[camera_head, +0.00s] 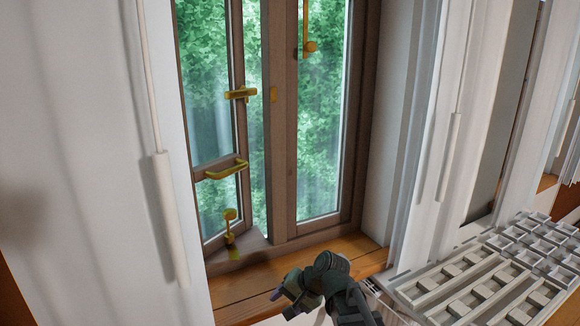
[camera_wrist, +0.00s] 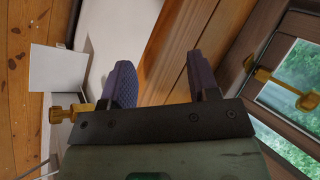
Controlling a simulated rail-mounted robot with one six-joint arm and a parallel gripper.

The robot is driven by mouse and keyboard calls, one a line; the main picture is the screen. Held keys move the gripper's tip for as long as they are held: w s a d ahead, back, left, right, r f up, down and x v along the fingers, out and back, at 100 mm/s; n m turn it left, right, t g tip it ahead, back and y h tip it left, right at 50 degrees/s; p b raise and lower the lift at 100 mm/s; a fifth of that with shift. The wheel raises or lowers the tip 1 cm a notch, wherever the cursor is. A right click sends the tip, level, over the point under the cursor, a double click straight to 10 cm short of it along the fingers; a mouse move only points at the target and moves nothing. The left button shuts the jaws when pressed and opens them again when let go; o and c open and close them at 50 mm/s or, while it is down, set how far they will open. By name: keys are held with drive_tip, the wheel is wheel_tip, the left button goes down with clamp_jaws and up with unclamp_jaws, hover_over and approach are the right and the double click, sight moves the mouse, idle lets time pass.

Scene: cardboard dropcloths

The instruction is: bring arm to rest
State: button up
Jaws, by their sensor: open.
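My arm (camera_head: 335,282) reaches in from the bottom of the head view, low in front of the wooden window sill. My gripper (camera_head: 286,300) is at its left end, small and dark there. In the wrist view my gripper (camera_wrist: 163,82) shows two purple textured fingers spread wide apart, with nothing between them. Behind the gap lie a white surface and the wooden sill (camera_wrist: 175,45). The window (camera_head: 290,130) has a brown frame, and its left sash (camera_head: 237,110) looks ajar. A brass handle (camera_head: 226,170) is on that sash, apart from my gripper.
Brass latches (camera_head: 240,94) and a brass stay (camera_head: 230,228) stick out from the left sash. Another brass handle (camera_head: 310,47) hangs on the right pane. A light grey compartmented tray (camera_head: 480,280) stands right of my arm. White curtains or panels flank the window.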

drive_tip(key=s+d+f+n+g+h, duration=0.15)
drive_tip(key=s+d+h, duration=0.25)
drive_tip(key=s+d, duration=0.4)
drive_tip(key=s+d+f+n+g+h, duration=0.15)
drive_tip(key=s+d+h, duration=0.35)
drive_tip(key=d, duration=0.6)
wheel_tip(320, 180, up, 13)
drive_tip(key=t+y+p, duration=0.1)
drive_tip(key=p, duration=1.3)
drive_tip(key=shift+w+a+r+y, duration=0.15)
drive_tip(key=shift+w+y, duration=0.1)
drive_tip(key=shift+y, duration=0.05)
